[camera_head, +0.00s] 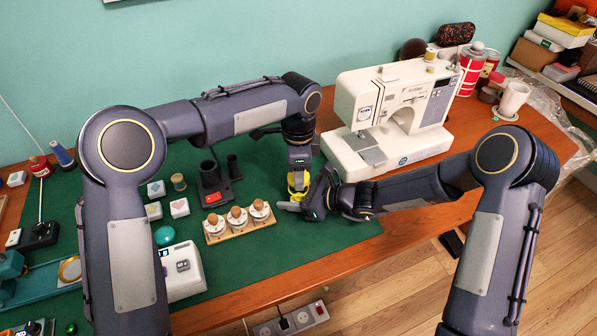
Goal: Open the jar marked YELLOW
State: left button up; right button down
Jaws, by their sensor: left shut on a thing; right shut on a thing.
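A small yellow jar (296,185) is on the green mat near the centre, mostly hidden by my two grippers. Its marking cannot be read, and I cannot tell where its lid sits. My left gripper (298,172) points straight down from above and is shut on the jar's top. My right gripper (297,202) reaches in from the right, low over the mat, and is shut on the jar's lower part. The two grippers are very close together, one above the other.
A wooden rack (240,229) with three wooden-knobbed white pots stands just left of the grippers. A black holder (211,185) is behind it. A white sewing machine (395,115) stands behind my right arm. The mat's front right (335,232) is clear.

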pick_arm(q)
jog(key=shift+r, duration=2)
pick_arm(e)
jog(key=c, duration=0.5)
grip_release()
pick_arm(q)
jog(key=shift+r+p, duration=0.4)
pick_arm(e)
notch_tip(320, 180, up, 5)
send_over(332, 217)
jog(key=shift+f, duration=0.15)
